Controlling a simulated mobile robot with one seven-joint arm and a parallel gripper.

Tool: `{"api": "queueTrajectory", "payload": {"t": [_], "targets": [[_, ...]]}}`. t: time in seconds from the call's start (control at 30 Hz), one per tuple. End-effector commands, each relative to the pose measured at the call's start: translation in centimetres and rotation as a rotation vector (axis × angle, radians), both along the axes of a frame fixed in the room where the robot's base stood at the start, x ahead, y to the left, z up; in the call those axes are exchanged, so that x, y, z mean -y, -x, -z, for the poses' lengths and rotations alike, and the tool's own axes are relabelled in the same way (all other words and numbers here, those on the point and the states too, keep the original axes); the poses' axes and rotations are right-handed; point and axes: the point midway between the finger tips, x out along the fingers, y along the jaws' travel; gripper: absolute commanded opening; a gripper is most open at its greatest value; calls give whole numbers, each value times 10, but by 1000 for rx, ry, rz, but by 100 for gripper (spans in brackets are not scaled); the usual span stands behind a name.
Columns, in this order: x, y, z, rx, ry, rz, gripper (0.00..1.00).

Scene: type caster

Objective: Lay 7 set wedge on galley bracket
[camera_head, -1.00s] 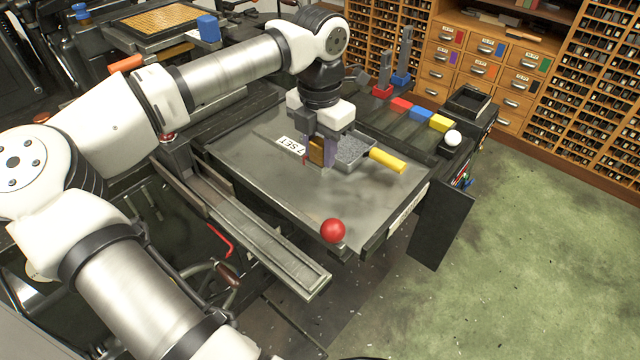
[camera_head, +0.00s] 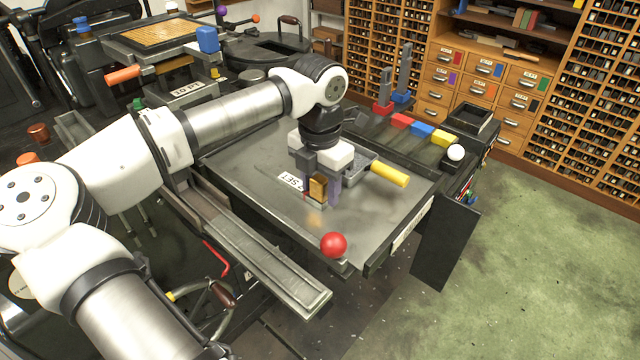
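My gripper (camera_head: 321,192) points down over the flat metal table top, its grey-purple fingers low near the surface. A small gold-brown block (camera_head: 317,187), perhaps the set wedge, shows at the fingers, with a pale grey piece below it. I cannot tell whether the fingers press on it. A white label (camera_head: 291,181) reading "SET", partly hidden, lies just left of the gripper. No part is clearly marked as the galley bracket; a long grey channel rail (camera_head: 262,258) runs along the table's front left side.
A red ball (camera_head: 333,245) stands at the table's front edge. The table's right front is clear.

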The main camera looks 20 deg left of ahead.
Motion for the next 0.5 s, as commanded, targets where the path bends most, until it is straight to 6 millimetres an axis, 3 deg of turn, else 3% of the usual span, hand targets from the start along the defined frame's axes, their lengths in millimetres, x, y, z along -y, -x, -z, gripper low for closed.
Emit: {"api": "queueTrajectory", "payload": {"t": [0.33,0.5], "targets": [[0,0,-2,0,0,0,53],[-1,-1,-19,2,-2,-1,53]]}}
